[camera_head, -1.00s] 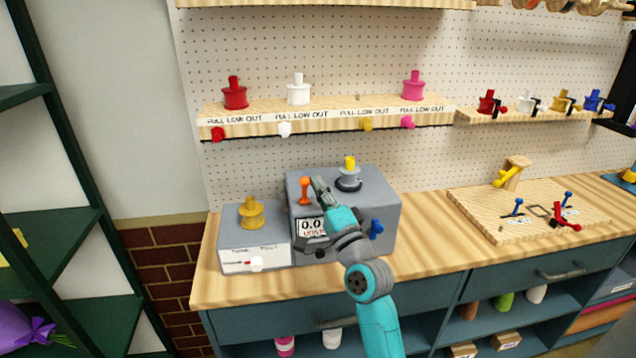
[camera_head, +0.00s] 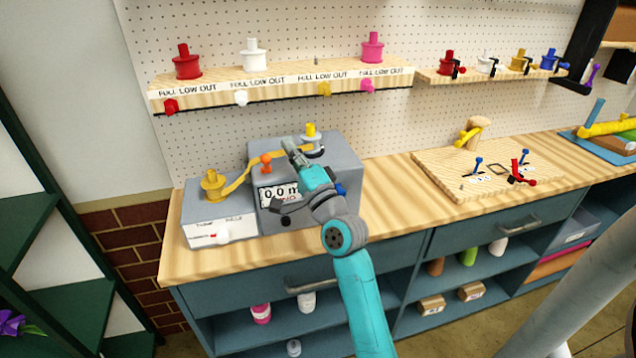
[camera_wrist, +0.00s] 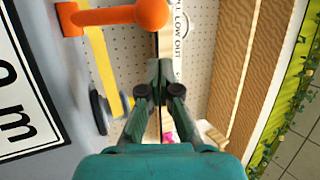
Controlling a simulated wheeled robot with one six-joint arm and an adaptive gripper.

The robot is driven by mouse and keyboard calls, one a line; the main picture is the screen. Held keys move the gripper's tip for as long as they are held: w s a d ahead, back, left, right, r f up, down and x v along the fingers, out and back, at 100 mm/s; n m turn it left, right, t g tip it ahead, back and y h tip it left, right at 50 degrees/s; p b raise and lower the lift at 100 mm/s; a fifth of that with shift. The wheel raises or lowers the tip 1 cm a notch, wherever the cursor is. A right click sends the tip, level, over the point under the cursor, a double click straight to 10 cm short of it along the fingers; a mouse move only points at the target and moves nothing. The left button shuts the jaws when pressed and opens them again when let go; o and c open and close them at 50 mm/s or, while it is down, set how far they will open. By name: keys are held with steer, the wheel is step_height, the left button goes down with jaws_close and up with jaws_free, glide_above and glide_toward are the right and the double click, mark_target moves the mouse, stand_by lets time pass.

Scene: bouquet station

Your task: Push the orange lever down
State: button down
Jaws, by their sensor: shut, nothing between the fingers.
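The orange lever (camera_head: 265,162) is on the front of the grey machine (camera_head: 335,170), above its display (camera_head: 280,193). In the wrist view the orange lever (camera_wrist: 110,16) is a short arm with a round knob, at the upper left. My gripper (camera_head: 289,144) is shut and empty, just right of and a little above the lever in the head view. In the wrist view my gripper's fingertips (camera_wrist: 160,72) are together, apart from the knob. Whether the lever is fully up or down is hard to tell.
A yellow ribbon (camera_head: 237,183) runs from a yellow spool (camera_head: 213,186) on the grey-white box (camera_head: 205,233) to the machine's top, passing close to the lever. A spool shelf (camera_head: 240,83) hangs behind. A wooden board (camera_head: 450,183) with small levers lies to the right.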

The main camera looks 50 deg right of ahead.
steer(key=s+a+f, duration=0.1)
steer(key=s+f, duration=0.5)
steer(key=s, duration=0.1)
steer(key=shift+s+f, duration=0.2)
steer(key=shift+f, duration=0.05)
stand_by(0.6)
